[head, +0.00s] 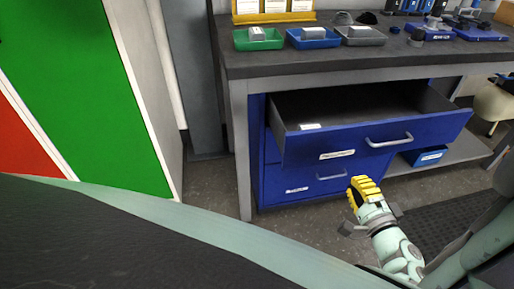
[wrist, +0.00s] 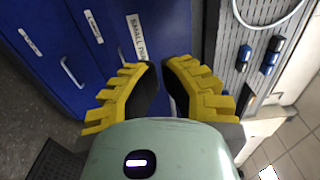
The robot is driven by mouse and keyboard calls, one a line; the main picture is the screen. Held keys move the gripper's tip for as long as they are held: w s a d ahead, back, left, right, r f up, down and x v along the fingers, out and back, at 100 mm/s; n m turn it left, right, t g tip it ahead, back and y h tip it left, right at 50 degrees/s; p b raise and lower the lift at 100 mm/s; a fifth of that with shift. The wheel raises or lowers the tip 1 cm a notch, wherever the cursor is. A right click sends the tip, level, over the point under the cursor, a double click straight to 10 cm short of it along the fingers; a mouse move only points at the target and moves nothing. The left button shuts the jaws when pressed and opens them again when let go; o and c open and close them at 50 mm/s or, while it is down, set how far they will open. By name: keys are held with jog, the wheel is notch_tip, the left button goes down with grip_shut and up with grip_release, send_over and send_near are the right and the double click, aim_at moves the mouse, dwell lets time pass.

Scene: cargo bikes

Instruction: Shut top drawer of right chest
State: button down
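The blue chest (head: 258,150) stands under the workbench. Its top drawer (head: 430,131) is pulled out towards me, with a silver bar handle (head: 389,140) and a white label on its front. The visible inside looks empty, apart from a small white piece near the left side. The drawer below (head: 290,196) sits in the chest. My yellow-fingered gripper (head: 362,183) is just below and in front of the top drawer's front, apart from its handle. In the wrist view my gripper (wrist: 160,64) has a narrow gap between its fingertips and holds nothing; blue drawer fronts (wrist: 90,45) show beyond.
The workbench top (head: 260,65) overhangs the drawer and carries green, blue and grey trays and tools. A blue bin (head: 424,156) sits on the lower shelf at right. A green panel (head: 75,90) stands at left. Bare floor (head: 205,190) lies left of the bench leg.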

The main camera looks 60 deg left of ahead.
aim_at(331, 145)
jog(key=x, duration=1.3)
jog(key=shift+s+a+b, duration=0.15)
jog(key=shift+b, duration=0.2)
